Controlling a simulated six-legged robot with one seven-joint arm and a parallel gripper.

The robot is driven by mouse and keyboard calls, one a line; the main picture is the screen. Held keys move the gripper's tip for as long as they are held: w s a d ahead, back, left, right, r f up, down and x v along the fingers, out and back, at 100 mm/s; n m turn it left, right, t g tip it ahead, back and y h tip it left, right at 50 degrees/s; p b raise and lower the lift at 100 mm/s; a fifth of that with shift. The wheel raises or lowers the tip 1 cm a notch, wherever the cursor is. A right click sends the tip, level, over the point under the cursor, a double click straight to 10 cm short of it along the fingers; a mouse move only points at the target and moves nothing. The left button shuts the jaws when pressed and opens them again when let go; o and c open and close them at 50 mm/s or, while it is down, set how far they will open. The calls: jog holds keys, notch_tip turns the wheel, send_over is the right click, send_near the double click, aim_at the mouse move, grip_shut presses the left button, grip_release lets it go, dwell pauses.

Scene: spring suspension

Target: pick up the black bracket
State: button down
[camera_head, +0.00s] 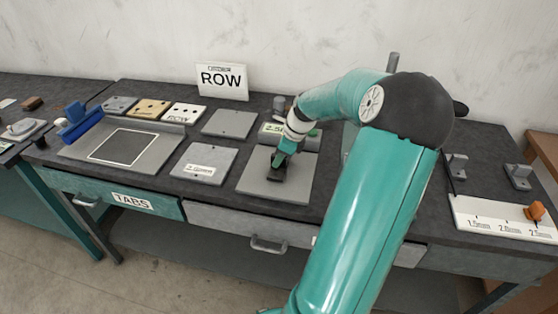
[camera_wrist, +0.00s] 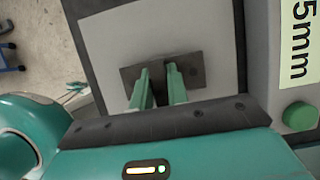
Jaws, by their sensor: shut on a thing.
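The black bracket (camera_wrist: 193,70) is a dark, flat, long piece in the wrist view, lying across my gripper (camera_wrist: 159,72). The two green fingers are shut on its middle, and its ends stick out on both sides. In the head view the bracket (camera_head: 277,173) shows small and dark under my gripper (camera_head: 281,158), over a grey plate (camera_head: 258,187) at the front of the bench. Part of it is hidden by the fingers. I cannot tell whether it touches the plate.
A flat grey plate (camera_head: 230,123) and a labelled plate (camera_head: 204,163) lie to the left. A tray with a framed square (camera_head: 122,147) is farther left. A ROW sign (camera_head: 222,81) stands at the back. A white scale strip (camera_head: 505,219) lies at right.

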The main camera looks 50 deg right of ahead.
notch_tip(320, 180, up, 2)
jog(key=shift+r, duration=0.25)
jog(key=s+a+r, duration=0.5)
jog(key=s+r, duration=0.5)
jog(key=s, duration=0.3)
jog(key=shift+a, duration=0.1)
